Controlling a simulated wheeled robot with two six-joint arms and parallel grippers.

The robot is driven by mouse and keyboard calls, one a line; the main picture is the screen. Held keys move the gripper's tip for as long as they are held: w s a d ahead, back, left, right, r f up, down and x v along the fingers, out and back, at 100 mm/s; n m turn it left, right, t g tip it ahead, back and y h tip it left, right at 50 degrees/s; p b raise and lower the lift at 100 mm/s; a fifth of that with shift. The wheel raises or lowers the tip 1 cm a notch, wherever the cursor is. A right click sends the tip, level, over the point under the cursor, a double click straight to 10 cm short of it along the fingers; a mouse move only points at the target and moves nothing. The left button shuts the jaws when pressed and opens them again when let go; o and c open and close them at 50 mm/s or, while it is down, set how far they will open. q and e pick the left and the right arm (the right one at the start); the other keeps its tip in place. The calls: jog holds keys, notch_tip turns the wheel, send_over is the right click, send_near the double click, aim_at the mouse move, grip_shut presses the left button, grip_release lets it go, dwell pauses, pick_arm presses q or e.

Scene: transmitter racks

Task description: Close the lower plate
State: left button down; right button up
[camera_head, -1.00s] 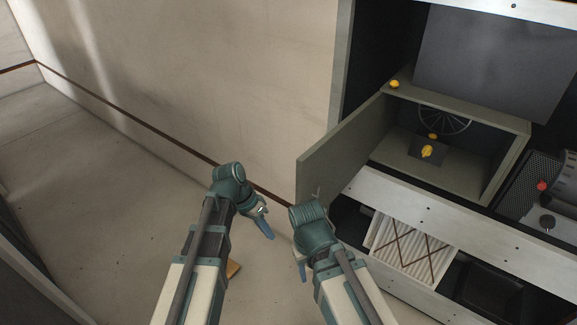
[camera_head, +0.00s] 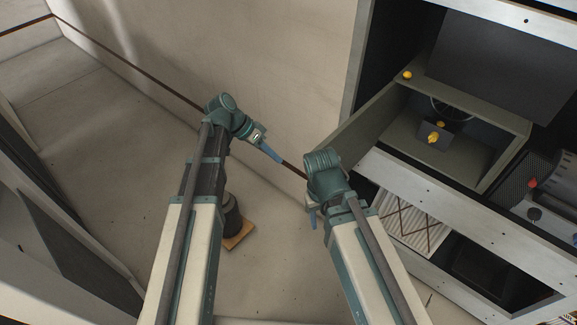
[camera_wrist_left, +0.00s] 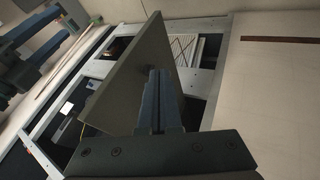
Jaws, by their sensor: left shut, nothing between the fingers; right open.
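The lower plate (camera_head: 362,122) is a flat grey-green panel standing open, swung out to the left from the front of a grey-green box (camera_head: 478,112) in the rack. My left gripper (camera_head: 276,156) is shut and empty, just left of the plate's outer edge. In the left wrist view its blue fingers (camera_wrist_left: 158,100) are together and the plate (camera_wrist_left: 128,78) rises tilted right beside and beyond them; whether they touch is unclear. My right gripper (camera_head: 313,215) is below the plate, mostly hidden behind its own wrist; a blue finger shows and it holds nothing visible.
A pale rack rail (camera_head: 440,190) runs below, above a ribbed white panel (camera_head: 410,222). A wall (camera_head: 280,60) stands behind my left gripper.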

pick_arm(q)
jog(key=s+d+f+b, duration=0.2)
jog(key=d+f+b, duration=0.4)
jog(key=d+f, duration=0.1)
jog(key=shift+s+d+f+b, duration=0.2)
jog(key=shift+d+b, duration=0.15)
jog(key=shift+d, duration=0.55)
